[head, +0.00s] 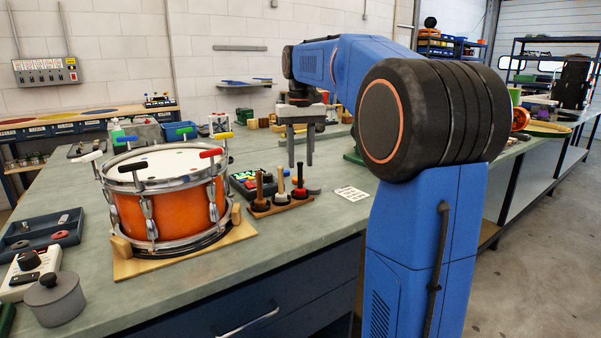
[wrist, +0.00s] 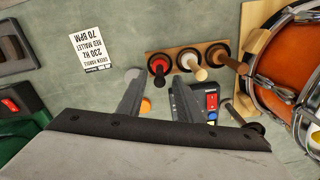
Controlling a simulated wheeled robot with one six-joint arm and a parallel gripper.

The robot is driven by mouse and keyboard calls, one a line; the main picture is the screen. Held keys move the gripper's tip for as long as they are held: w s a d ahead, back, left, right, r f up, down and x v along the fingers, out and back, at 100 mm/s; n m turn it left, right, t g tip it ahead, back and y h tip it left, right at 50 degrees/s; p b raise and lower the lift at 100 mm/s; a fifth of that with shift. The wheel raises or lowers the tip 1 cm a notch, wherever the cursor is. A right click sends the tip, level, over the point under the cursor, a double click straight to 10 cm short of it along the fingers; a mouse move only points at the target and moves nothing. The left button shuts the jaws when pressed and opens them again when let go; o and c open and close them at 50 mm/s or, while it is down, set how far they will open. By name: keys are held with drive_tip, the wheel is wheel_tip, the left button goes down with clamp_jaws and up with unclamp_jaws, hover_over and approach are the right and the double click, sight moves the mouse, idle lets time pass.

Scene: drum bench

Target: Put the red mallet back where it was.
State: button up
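The red mallet (head: 300,193) stands at the right end of a small wooden rack (head: 262,212) in the head view. Its head is red and its handle dark. In the wrist view the red mallet (wrist: 158,66) sits in a dark ring at the rack's left end. A white-headed mallet (head: 281,197) and a brown-handled mallet (head: 260,187) stand beside it.
An orange drum (head: 165,208) with several coloured-handled keys stands left of the rack. A printed card (head: 351,193) lies to the right, naming a green handle and red mallet. A dark device (head: 243,184) lies behind the rack. Bench space before the rack is clear.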

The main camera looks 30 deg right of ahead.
drive_tip(key=shift+r, duration=2.7)
drive_tip(key=shift+s, duration=0.1)
